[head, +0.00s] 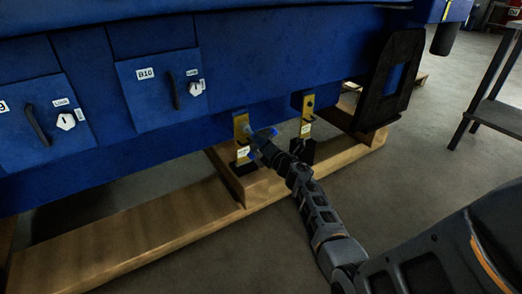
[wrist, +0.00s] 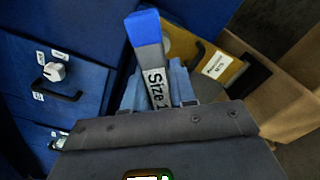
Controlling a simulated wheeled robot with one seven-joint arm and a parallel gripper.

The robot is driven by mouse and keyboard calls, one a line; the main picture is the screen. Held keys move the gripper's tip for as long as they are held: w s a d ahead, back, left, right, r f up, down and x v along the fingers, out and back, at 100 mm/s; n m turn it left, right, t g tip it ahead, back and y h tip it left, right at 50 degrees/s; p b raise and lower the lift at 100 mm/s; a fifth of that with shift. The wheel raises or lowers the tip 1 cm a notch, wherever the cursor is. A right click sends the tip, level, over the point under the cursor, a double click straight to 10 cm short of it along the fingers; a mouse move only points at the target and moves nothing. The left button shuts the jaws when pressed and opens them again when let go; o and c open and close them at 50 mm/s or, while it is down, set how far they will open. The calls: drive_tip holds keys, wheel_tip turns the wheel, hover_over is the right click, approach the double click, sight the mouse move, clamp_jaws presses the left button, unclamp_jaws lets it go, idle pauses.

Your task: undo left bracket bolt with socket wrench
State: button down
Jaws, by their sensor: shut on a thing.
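The left bracket (head: 241,128) is a yellow plate with a label, on the lower edge of the blue engine body. It also shows in the wrist view (wrist: 222,65), with a label and a dark hook-like part. In the wrist view my gripper (wrist: 158,92) is shut on the socket wrench (wrist: 147,35), which has a blue end and a white "Size" label partly hidden. The wrench's socket end and the left bracket bolt are hidden, so I cannot tell whether they touch.
A similar yellow right bracket (head: 307,107) stands close to the right of my gripper. Wooden beams (head: 110,250) lie under the blue engine body (head: 290,45). Panels with handles and lock knobs (head: 66,121) are at left. Open floor (head: 440,170) lies at right.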

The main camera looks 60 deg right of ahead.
drive_tip(key=n+b, duration=0.1)
drive_tip(key=n, duration=0.1)
drive_tip(key=n+b, duration=0.1)
drive_tip(key=n, duration=0.3)
drive_tip(key=shift+f+n+b, duration=0.25)
drive_tip(key=shift+n+b, duration=0.05)
drive_tip(key=shift+b, duration=0.1)
drive_tip(key=n+b, duration=0.3)
drive_tip(key=n, duration=0.3)
drive_tip(key=n+b, duration=0.2)
drive_tip(key=n, duration=0.2)
drive_tip(key=shift+s, duration=0.1)
drive_tip(key=shift+r+n, duration=0.35)
drive_tip(key=shift+n, duration=1.45)
drive_tip(key=shift+a, duration=0.1)
